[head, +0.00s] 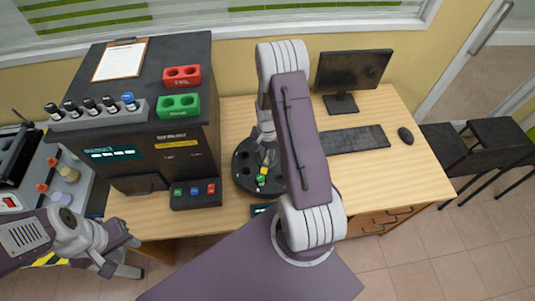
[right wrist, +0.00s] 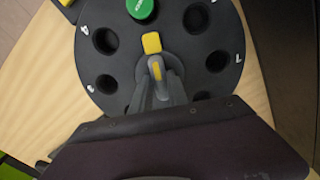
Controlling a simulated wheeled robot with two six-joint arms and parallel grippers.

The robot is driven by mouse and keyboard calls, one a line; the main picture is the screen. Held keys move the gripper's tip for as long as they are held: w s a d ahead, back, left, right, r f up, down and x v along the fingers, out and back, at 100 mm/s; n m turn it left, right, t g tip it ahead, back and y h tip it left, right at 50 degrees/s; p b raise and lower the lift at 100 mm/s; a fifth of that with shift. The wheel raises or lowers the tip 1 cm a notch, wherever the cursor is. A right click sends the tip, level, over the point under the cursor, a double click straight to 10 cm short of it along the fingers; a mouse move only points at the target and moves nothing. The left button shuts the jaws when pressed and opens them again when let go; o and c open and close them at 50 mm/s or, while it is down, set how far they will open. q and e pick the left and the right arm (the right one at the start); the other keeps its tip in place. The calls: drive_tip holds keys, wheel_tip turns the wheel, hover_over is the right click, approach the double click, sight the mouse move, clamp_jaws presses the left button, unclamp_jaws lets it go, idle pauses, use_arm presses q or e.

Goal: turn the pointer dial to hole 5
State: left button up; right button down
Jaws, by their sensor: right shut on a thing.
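The dial (head: 242,181) is a black round disc with a ring of holes, on the desk left of my right arm. It fills the upper part of the right wrist view (right wrist: 120,65). Its grey pointer has a yellow tip (right wrist: 152,43), aimed roughly at a green-capped vial (right wrist: 141,8) at the top edge. Numbers 3 and 4 are legible on the left; I cannot make out a 5. My right gripper (right wrist: 158,78) is shut on the pointer near the disc's middle. My left gripper (head: 120,255) is off the desk at lower left, away from the dial; its opening is unclear.
A black analyser (head: 160,150) with several bottles, a red block (head: 182,77) and a green block (head: 178,106) stands left of the dial. A small button box (head: 195,193) is close to it. A monitor (head: 352,70), keyboard (head: 352,140) and mouse (head: 405,134) are at right.

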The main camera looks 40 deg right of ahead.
sight(267, 156)
idle(0.4)
drive_tip(key=c, duration=1.3)
unclamp_jaws()
drive_tip(key=shift+s+a, duration=0.1)
drive_tip(key=shift+r, duration=0.1)
wheel_tip(267, 156, up, 9)
drive_tip(key=shift+b, duration=0.3)
